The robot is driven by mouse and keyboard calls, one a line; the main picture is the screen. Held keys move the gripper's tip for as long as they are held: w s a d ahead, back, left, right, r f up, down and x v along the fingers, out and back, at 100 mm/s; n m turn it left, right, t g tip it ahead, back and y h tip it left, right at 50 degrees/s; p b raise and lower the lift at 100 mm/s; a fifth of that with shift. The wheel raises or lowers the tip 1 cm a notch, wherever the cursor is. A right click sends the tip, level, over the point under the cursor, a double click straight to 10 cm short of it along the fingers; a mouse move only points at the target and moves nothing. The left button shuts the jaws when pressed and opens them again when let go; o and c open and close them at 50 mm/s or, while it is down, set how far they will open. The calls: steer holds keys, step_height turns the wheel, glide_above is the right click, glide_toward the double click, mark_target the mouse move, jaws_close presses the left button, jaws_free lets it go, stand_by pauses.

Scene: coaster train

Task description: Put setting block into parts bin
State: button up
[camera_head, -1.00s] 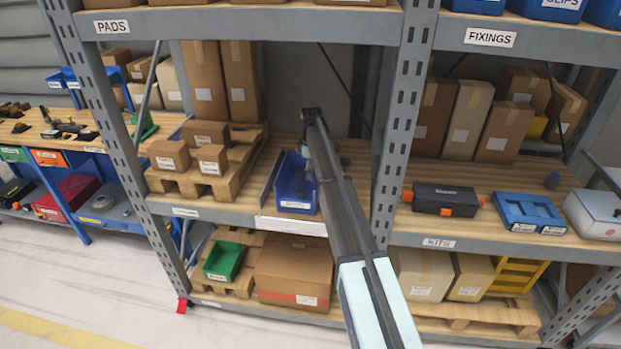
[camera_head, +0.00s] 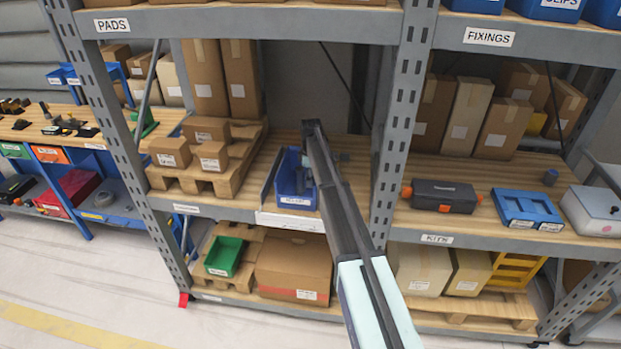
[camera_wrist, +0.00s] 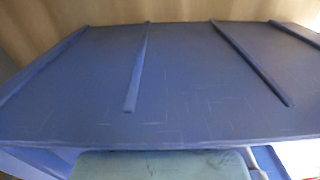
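The blue parts bin (camera_head: 290,195) stands on the middle shelf in the head view, with a white label on its front. My arm reaches across the shelf, and its dark far end is beside and partly over the bin's right side. My gripper's fingers cannot be made out there. In the wrist view, a ribbed blue surface (camera_wrist: 185,95), apparently a bin wall seen close up, fills most of the picture. A pale teal piece (camera_wrist: 165,165) shows at the bottom edge; I cannot tell whether it is the setting block or part of my gripper. No setting block is clearly identifiable.
A wooden pallet with small cartons (camera_head: 170,152) is left of the bin. A grey shelf upright (camera_head: 393,125) stands to the right. Beyond it are a dark toolbox (camera_head: 445,194) and a blue case (camera_head: 527,209). Bare wooden shelf lies right of the bin.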

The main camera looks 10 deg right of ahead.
steer(key=shift+r, duration=0.1)
step_height(320, 180, up, 12)
steer(key=b, duration=0.4)
stand_by(0.5)
steer(key=shift+r, duration=0.1)
